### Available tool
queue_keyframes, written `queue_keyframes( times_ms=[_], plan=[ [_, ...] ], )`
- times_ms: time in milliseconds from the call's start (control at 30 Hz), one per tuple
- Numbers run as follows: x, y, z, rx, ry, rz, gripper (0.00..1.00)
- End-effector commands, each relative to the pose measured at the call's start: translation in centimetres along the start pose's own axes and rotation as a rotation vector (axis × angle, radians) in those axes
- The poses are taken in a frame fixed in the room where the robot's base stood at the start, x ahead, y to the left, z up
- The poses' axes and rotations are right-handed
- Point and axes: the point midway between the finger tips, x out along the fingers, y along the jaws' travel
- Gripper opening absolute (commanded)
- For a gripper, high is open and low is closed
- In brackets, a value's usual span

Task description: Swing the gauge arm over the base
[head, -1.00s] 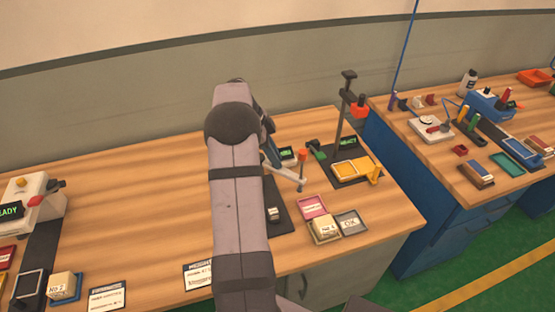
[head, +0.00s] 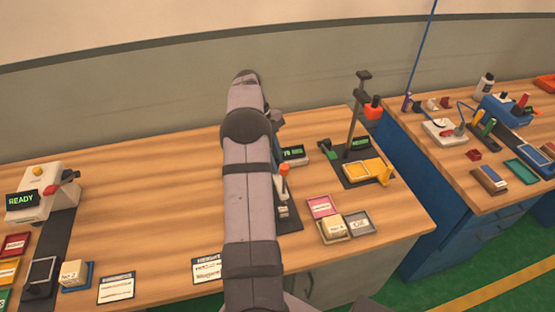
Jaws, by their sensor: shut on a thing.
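The gauge has a dark base (head: 291,221) right of my forearm, partly hidden by it. Its display (head: 293,153) is lit with green text too small to read surely. The gauge arm shows as a short post with an orange knob (head: 284,169), upright beside my forearm and now over the left part of the base. A small pale block (head: 283,211) lies on the base below it. My gripper (head: 280,159) is mostly hidden behind my own arm; it comes down at the orange knob and is shut on it. The fingertips are not clear.
A pink tray (head: 321,206), a tray with a cream block (head: 333,229) and a grey tray (head: 359,223) lie to the right. Behind them stands a tall post (head: 357,110) by a yellow fixture (head: 365,171). The wood left of my arm is largely clear.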

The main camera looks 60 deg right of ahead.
Motion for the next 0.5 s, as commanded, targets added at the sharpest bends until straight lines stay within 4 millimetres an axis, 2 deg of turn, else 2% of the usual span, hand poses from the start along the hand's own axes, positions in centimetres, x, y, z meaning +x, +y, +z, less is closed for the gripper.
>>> queue_keyframes(
  times_ms=[433, 467, 500],
  plan=[
    [-0.12, 0.10, 0.10, 0.013, -0.003, 0.005, 0.00],
    [-0.12, 0.10, 0.10, 0.013, -0.003, 0.005, 0.18],
    [-0.12, 0.10, 0.10, 0.013, -0.003, 0.005, 0.27]
  ],
)
